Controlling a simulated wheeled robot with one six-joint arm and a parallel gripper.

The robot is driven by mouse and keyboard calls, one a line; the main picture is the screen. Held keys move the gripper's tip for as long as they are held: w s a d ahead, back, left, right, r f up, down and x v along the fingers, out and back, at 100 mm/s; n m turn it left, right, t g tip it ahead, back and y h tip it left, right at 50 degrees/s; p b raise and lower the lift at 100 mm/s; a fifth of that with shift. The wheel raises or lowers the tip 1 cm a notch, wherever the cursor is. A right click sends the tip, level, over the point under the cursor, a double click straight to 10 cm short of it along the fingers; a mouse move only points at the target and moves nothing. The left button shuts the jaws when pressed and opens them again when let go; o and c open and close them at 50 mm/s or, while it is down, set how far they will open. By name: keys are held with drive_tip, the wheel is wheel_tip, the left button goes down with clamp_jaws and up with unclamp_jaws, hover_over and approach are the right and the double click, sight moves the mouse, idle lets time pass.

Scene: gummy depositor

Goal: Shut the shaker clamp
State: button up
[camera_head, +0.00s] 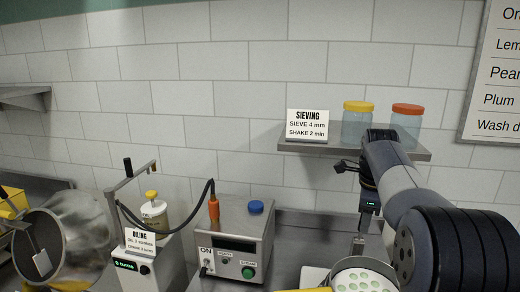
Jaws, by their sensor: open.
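The rest of the shaker is hidden by my arm or out of view.
A steel control box (232,243) with a green button, a blue cap and an orange-handled cable stands left of the pan. An oiling unit (160,268) and a metal drum (85,235) are farther left. The wall shelf (300,147) holds two jars and a sieving sign.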

wheel_tip(320, 180, down, 2)
drive_tip(key=shift+f+b, duration=0.1)
drive_tip(key=shift+b, duration=0.2)
drive_tip(key=shift+t+b, duration=0.3)
drive_tip(key=shift+b, duration=0.3)
drive_tip(key=shift+s+t+b, duration=0.35)
drive_tip(key=shift+t+b, duration=0.05)
drive_tip(key=shift+b, duration=0.6)
drive_tip(key=shift+a, duration=0.1)
drive_tip(key=shift+s, duration=0.1)
